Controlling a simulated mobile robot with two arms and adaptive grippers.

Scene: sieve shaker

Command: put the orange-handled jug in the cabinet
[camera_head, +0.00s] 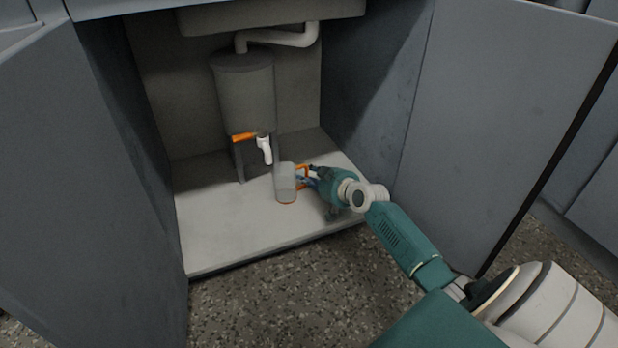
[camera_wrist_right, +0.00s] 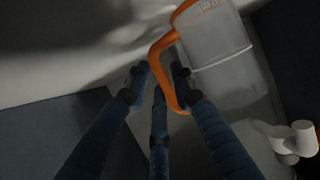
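The orange-handled jug (camera_head: 286,184) is a clear, greyish vessel inside the open cabinet (camera_head: 225,245). It looks upright, at or just above the white cabinet floor, near the front right. In the right wrist view the jug (camera_wrist_right: 215,60) shows at the upper right with its orange handle (camera_wrist_right: 158,50). My right gripper (camera_head: 308,177) reaches in from the right at the handle. In the right wrist view its fingers (camera_wrist_right: 160,75) lie close on both sides of the handle, shut on it. My left gripper is not in view.
A grey tank (camera_head: 245,90) on legs hangs over the back of the cabinet, with a white tap (camera_head: 264,148) just left of the jug. A white pipe (camera_head: 285,38) runs above. Open doors flank both sides (camera_head: 85,170) (camera_head: 490,120). The left cabinet floor is clear.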

